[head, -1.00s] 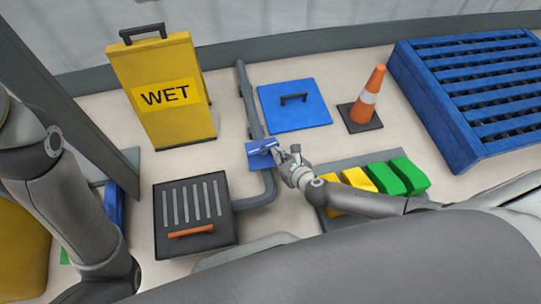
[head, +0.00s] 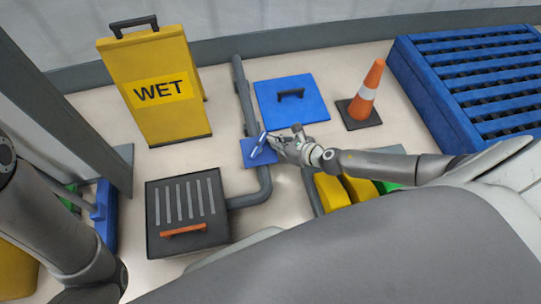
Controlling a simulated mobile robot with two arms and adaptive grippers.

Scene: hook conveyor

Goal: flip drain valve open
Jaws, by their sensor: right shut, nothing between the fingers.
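The drain valve (head: 251,154) is a blue plate on the grey pipe, with a pale blue lever (head: 259,145) on it. The lever is tilted, its upper end pointing up the picture. My right gripper (head: 272,141) is shut and empty, its fingertips right beside the lever; I cannot tell whether they touch it. My left arm shows at the left edge, but its gripper is out of view.
The grey pipe (head: 264,185) runs down to a dark drain box (head: 188,241) with an orange handle. Around are a yellow WET sign (head: 160,112), a blue hatch (head: 305,112), an orange cone (head: 368,85) and a blue slatted platform (head: 425,95).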

